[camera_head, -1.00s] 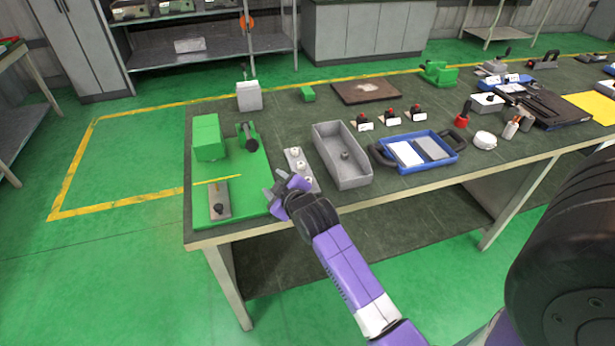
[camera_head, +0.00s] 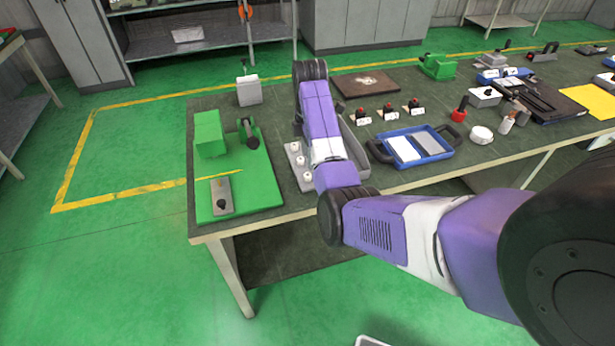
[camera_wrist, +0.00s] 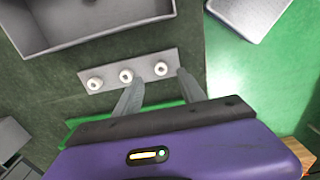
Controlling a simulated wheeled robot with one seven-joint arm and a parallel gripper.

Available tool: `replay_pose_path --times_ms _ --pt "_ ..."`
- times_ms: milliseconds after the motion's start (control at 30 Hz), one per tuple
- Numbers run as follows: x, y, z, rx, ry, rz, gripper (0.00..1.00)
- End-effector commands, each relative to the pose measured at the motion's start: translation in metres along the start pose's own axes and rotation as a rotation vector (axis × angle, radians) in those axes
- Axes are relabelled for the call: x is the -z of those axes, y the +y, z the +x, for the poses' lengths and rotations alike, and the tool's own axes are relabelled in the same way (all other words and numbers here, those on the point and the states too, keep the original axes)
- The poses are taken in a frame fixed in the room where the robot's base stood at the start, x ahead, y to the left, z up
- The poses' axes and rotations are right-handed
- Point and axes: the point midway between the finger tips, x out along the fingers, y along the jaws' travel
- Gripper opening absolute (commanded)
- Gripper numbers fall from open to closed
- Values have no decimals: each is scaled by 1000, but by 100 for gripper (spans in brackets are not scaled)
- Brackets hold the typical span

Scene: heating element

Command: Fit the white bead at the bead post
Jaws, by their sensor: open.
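Three white beads stand in a row on a grey strip (camera_wrist: 112,80): a left bead (camera_wrist: 95,84), a middle bead (camera_wrist: 126,76) and a right bead (camera_wrist: 161,68) in the wrist view. My gripper (camera_wrist: 160,77) is open, and the right bead appears between its fingertips. I cannot tell its height above the bead. The head view shows the strip (camera_head: 293,148) beside my arm, which hides my gripper there. A green fixture (camera_head: 262,183) is left of the strip, with a grey plate (camera_head: 228,186) and a dark knob (camera_head: 222,204). I cannot tell which part is the bead post.
A grey bin (camera_wrist: 45,45) lies close to the strip; my arm partly covers it in the head view. A blue tray (camera_head: 449,155) and several red-topped buttons stand to the right. The table edge is near the strip.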

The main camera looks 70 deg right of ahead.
Motion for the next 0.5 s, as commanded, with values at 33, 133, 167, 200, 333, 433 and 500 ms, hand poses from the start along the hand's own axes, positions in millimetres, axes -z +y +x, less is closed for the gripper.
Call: replay_pose_path --times_ms 33,133,167,200,333,433,500 --pt "0 -1 7 3 0 -1 48" --pt "1 -1 17 2 0 0 48" --pt "1 -1 20 2 0 0 48" --pt "2 -1 23 2 0 0 48" --pt "4 -2 39 3 0 1 48" --pt "5 -2 54 1 0 2 48" --pt "5 -2 62 0 0 2 48"
